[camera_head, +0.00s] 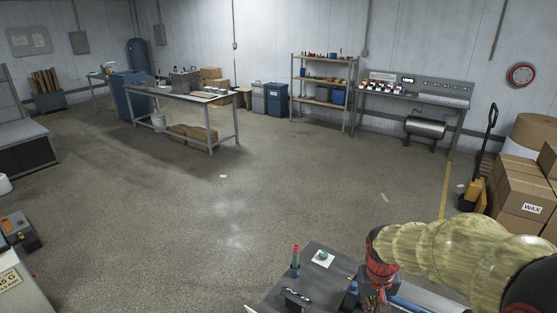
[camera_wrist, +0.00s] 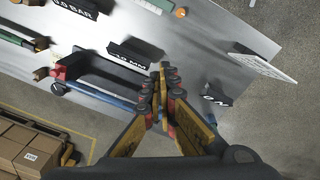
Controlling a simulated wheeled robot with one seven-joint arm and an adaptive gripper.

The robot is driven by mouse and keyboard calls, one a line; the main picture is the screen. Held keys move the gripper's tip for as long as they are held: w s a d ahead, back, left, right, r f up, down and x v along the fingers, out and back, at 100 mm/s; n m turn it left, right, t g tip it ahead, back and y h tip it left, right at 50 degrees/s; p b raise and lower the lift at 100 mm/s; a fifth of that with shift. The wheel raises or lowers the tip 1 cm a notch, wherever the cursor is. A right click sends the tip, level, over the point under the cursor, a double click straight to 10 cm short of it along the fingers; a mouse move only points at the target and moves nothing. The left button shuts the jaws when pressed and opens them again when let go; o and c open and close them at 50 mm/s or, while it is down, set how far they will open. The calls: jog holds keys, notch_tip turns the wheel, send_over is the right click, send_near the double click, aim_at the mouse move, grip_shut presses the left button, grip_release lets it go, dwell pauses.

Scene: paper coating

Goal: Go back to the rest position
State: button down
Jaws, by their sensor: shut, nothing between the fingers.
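My arm, in a pale yellow sleeve, reaches in from the right of the head view, and my gripper (camera_head: 378,301) hangs at the bottom edge beside the dark worktable (camera_head: 325,282). In the wrist view my gripper (camera_wrist: 164,75) is shut, with its fingertips together and nothing between them. Below it is the grey metal tabletop (camera_wrist: 215,55). A black label block marked MM (camera_wrist: 130,55) and a red-ended device with a blue bar (camera_wrist: 95,90) lie near the fingers.
Stacked cartons (camera_head: 523,195) and a pallet jack (camera_head: 480,175) are at the right. The middle floor (camera_head: 260,200) is mostly clear.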

jog(key=s+a+r+t+b, duration=0.2)
jog(key=s+r+b, duration=0.1)
jog(key=s, duration=0.5)
jog(key=s+a+r+n+t+b, duration=0.1)
jog(key=s+a+r+t+b, duration=0.2)
jog(key=s+b, duration=0.3)
jog(key=s+r, duration=0.1)
jog(key=s, duration=0.2)
jog(key=shift+a+r+y, duration=0.25)
jog(key=shift+r+y, duration=0.05)
jog(key=shift+y, duration=0.1)
